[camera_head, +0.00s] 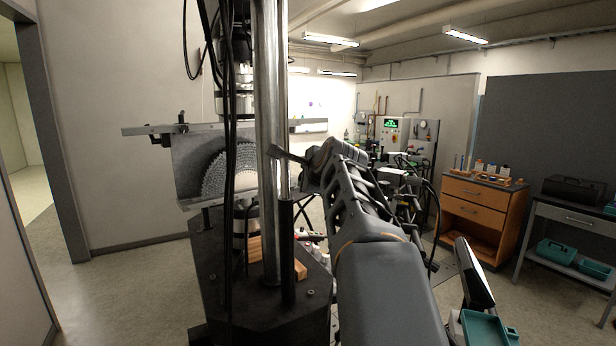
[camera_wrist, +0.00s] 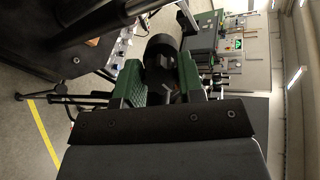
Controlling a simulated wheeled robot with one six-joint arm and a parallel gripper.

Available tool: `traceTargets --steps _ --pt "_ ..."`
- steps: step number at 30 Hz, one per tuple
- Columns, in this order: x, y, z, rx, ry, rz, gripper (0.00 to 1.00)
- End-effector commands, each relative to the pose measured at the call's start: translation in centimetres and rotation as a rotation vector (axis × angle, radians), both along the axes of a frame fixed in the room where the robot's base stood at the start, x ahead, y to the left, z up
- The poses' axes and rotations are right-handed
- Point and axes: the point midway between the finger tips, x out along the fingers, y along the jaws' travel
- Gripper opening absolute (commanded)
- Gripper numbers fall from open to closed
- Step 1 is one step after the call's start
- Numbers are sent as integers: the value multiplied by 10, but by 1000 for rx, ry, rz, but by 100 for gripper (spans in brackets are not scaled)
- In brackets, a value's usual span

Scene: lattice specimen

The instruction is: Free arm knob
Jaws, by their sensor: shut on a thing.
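The testing machine (camera_head: 268,110) stands left of centre in the head view, with a round lattice specimen (camera_head: 215,176) in front of a grey plate. A flat rail (camera_head: 150,130) crosses the top of the plate, with a small dark knob (camera_head: 182,118) on it at the left. My gripper (camera_head: 287,156) reaches in from the right, close to the steel column. In the wrist view, my gripper's green jaws (camera_wrist: 160,80) are closed around a black round knob (camera_wrist: 161,48). The gripped knob is not clear in the head view.
The thick steel column (camera_head: 270,200) and black cables (camera_head: 229,200) stand close to my gripper. A wooden block (camera_head: 300,269) lies on the machine's base. An orange drawer cabinet (camera_head: 478,212) and a grey bench (camera_head: 575,220) stand at the right. Floor is free at the left.

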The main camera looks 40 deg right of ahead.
Motion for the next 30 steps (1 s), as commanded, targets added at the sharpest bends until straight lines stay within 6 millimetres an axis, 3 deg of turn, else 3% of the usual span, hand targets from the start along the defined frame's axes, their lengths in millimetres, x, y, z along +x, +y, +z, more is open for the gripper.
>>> traceTargets --steps 9,19,30 --pt "0 0 0 0 -1 -1 61" --pt "-6 1 2 0 -2 -1 61" --pt "-67 20 27 -2 -4 -5 61"
